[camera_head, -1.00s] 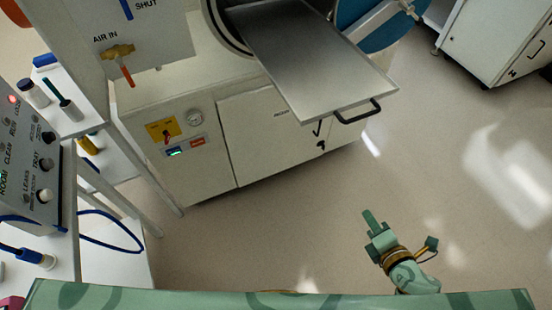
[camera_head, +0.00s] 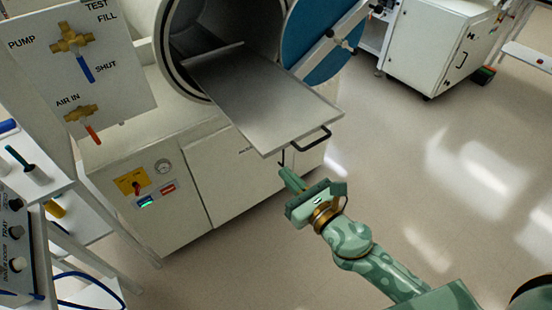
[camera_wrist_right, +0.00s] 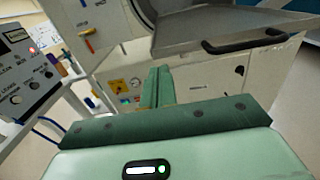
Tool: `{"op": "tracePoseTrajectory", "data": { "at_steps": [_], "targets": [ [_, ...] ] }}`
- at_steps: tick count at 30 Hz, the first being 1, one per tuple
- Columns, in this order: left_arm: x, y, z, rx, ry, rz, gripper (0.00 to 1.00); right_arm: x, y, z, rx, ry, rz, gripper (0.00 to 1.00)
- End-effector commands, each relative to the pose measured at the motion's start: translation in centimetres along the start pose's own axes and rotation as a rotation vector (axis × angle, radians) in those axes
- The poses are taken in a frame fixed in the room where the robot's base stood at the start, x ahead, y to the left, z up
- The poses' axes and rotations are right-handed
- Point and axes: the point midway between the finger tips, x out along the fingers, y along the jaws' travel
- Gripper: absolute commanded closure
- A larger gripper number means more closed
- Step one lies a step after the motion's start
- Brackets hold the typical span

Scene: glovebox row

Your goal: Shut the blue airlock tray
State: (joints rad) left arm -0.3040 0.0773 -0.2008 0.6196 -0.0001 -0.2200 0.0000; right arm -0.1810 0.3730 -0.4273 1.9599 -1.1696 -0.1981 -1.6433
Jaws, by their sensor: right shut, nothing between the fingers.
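The airlock tray (camera_head: 268,108) is a flat grey metal plate sticking out of the round chamber opening, with the blue round door (camera_head: 318,35) swung open beside it. A black bar handle (camera_head: 307,140) is on the tray's front edge. My right gripper (camera_head: 285,174) is shut and empty, just in front of and below the tray's front edge, left of the handle. In the right wrist view the shut fingers (camera_wrist_right: 157,88) point at the cabinet, with the tray (camera_wrist_right: 200,28) and handle (camera_wrist_right: 243,42) above and to their right. My left gripper is not in view.
The white cabinet (camera_head: 225,180) stands under the chamber. A valve panel (camera_head: 85,60) and a white shelf stand (camera_head: 90,215) are at the left. Another white cabinet (camera_head: 430,55) is at the back right. The floor (camera_head: 440,190) at the right is clear.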

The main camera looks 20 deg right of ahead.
Motion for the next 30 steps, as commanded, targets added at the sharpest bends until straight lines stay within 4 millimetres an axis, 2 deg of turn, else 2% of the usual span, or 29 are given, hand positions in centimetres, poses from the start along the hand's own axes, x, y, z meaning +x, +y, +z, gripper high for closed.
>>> {"op": "tracePoseTrajectory", "data": {
  "at_steps": [3,9,25,30],
  "targets": [
    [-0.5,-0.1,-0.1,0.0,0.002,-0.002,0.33,2.3,0.0,0.2,0.002,-0.002,0.0,1.0],
    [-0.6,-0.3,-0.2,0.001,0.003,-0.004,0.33,4.6,0.1,0.0,0.002,0.001,0.001,1.0],
    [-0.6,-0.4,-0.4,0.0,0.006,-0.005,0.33,5.4,0.1,-0.1,0.002,0.001,0.001,1.0],
    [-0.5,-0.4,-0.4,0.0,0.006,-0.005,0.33,6.8,0.1,0.0,0.001,-0.001,0.001,1.0]
  ]
}}
